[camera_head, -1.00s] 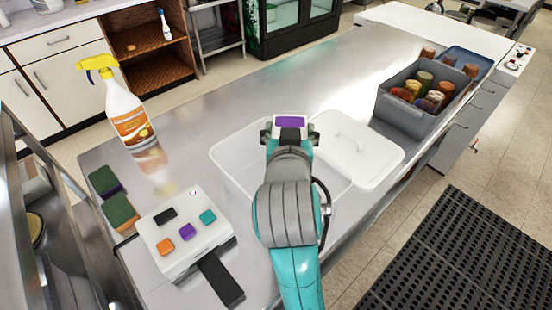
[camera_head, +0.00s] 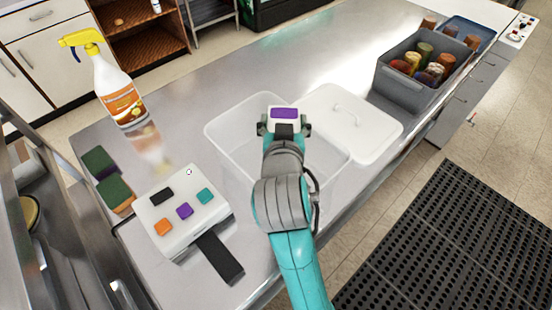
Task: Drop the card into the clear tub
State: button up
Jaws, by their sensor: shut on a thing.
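The card (camera_head: 284,113), white with a purple panel, shows at the end of my arm in the head view. My gripper (camera_head: 284,127) is shut on it, with the dark fingers at its left and right sides. The clear tub (camera_head: 224,142) stands open on the steel counter. The gripper and card appear over the tub's far half. How high they are above its floor I cannot tell. My arm hides part of the tub's near side and floor.
A white lid (camera_head: 375,132) with a handle lies right of the tub. A grey bin (camera_head: 400,90) of jars stands farther right. A white box with coloured buttons (camera_head: 178,226), sponges (camera_head: 113,192) and a spray bottle (camera_head: 118,95) are at the left.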

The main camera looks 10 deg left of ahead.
jog(key=o, duration=0.8)
jog(key=shift+r, duration=0.15)
notch_tip(320, 180, up, 10)
jog(key=shift+f, duration=0.1)
jog(key=shift+s, duration=0.1)
dwell(0.5)
